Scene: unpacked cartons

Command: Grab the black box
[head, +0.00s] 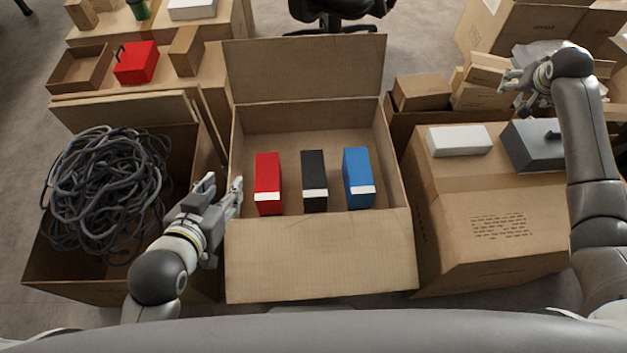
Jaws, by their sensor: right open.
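The black box (314,177) stands upright in the open carton (320,254) in the middle of the head view, with a white label low on its front. A red box (268,178) stands to its left and a blue box (358,172) to its right, with small gaps between them. My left gripper (225,190) is at the carton's left wall, left of the red box and apart from the black box. Its fingers are seen edge-on, so its opening is unclear. My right gripper (508,81) is open and empty at the upper right, far from the black box.
A carton full of dark cable (105,190) stands at the left. A closed carton (490,235) at the right bears a white box (459,141) and a grey case (535,146). The open carton's flaps stick out front and back. A red toolbox (137,63) is at the back left.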

